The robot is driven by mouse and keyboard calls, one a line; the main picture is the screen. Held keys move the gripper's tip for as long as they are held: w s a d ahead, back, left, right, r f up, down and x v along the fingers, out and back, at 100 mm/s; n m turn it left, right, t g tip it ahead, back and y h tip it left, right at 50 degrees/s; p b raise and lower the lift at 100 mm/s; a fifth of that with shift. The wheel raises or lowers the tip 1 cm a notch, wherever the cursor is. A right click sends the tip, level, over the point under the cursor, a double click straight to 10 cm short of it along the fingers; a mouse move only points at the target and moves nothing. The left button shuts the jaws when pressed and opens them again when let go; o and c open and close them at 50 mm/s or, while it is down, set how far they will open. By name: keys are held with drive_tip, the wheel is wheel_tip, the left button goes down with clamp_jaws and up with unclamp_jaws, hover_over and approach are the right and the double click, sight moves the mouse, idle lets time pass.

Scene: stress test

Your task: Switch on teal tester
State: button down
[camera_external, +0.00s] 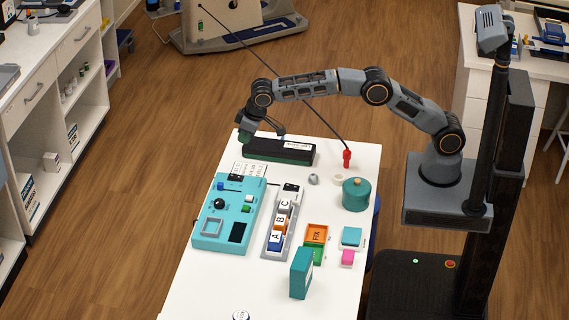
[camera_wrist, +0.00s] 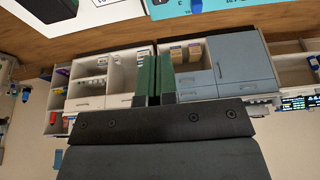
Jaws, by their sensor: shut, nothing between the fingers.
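The teal tester (camera_external: 238,213) lies on the left side of the white table (camera_external: 332,284). On its face are a black knob (camera_external: 219,203), a small blue part (camera_external: 221,186), a green button (camera_external: 246,208) and a dark display (camera_external: 237,232). Which way any switch is set is too small to tell. A teal panel, likely the tester (camera_wrist: 234,14), shows cut off at the top right of the wrist view. My gripper (camera_external: 245,138) is at the table's far left corner, beyond the tester and apart from it. Its green fingers (camera_wrist: 153,80) are together and empty.
A long black box (camera_external: 275,151) lies at the far edge beside my gripper. Right of the tester are a grey rack (camera_external: 270,246) of lettered blocks, a red stand with a thin rod (camera_external: 347,158), a teal pot (camera_external: 356,195), small trays and an upright teal block (camera_external: 301,273).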

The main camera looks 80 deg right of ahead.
sight(232, 175)
drive_tip(key=p+x, duration=0.1)
drive_tip(key=x, duration=0.8)
drive_tip(key=p+x, duration=0.1)
drive_tip(key=x, duration=0.3)
drive_tip(key=shift+s+f+p, duration=0.25)
drive_tip(key=shift+f+p, duration=0.1)
drive_tip(key=shift+f, duration=0.25)
